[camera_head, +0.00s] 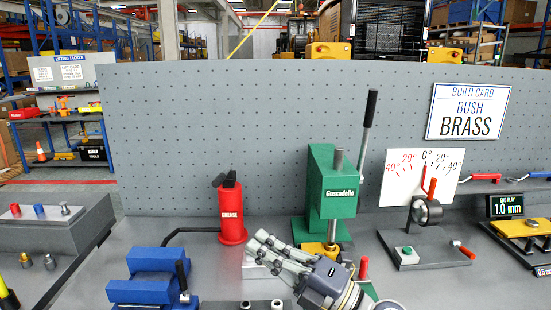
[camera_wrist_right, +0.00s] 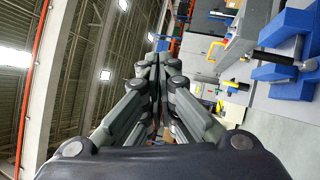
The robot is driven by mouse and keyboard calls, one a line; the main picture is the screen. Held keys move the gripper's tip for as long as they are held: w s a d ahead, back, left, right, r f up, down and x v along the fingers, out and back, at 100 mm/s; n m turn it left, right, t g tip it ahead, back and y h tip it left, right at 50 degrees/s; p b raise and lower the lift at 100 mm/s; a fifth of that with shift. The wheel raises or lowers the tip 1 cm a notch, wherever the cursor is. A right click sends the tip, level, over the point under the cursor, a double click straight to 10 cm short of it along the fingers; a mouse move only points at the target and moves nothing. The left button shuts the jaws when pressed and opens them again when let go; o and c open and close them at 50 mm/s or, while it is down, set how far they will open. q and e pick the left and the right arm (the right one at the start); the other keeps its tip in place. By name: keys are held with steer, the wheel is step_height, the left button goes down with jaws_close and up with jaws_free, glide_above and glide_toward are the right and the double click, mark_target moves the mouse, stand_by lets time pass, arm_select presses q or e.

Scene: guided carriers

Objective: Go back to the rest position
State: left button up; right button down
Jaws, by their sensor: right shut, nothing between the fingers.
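My right gripper (camera_head: 258,250) is raised over the front middle of the grey bench (camera_head: 190,240) in the head view, its fingers pointing to the left. In the right wrist view its fingers (camera_wrist_right: 157,62) meet at the tips with nothing between them. The red grease can (camera_head: 231,212) stands just behind the fingertips, and the green press (camera_head: 332,190) stands behind the gripper. The gripper hides part of the bench and the foot of the press. My left gripper is in neither view.
A blue vise (camera_head: 150,278) stands left of the gripper. A dial gauge stand (camera_head: 424,230) and an end play display (camera_head: 506,205) are to the right. A grey pegboard (camera_head: 250,120) with a "Bush brass" card (camera_head: 468,112) closes off the back. A grey block with pins (camera_head: 50,232) is at far left.

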steer(key=w+d+f+m+t+h, duration=0.1)
steer(key=d+m+t+h, duration=0.5)
steer(key=m, duration=0.3)
steer(key=w+d+f+m+t+h, duration=0.2)
steer(key=d+m+t+h, duration=0.4)
steer(key=m, duration=0.3)
steer(key=s+d+f+m+g+h, duration=0.35)
steer(key=d+f+m, duration=0.2)
steer(key=f, duration=0.25)
steer(key=s+d+f+m+g+h, duration=0.2)
steer(key=d+f+m+g+h, duration=0.3)
steer(key=f, duration=0.4)
steer(key=s+f+m+g+y, duration=0.1)
steer(key=s+f+g, duration=0.4)
steer(key=s+f, duration=0.55)
steer(key=s+f+m+g+y, duration=0.1)
steer(key=s+f+g, duration=0.5)
steer(key=s, duration=0.8)
step_height(320, 180, down, 26)
steer(key=s, duration=0.1)
steer(key=s+d+f+g, duration=0.1)
steer(key=s+d+f, duration=0.2)
steer(key=s+f, duration=1.3)
steer(key=shift+s+n+g, duration=0.35)
steer(key=shift+s, duration=0.2)
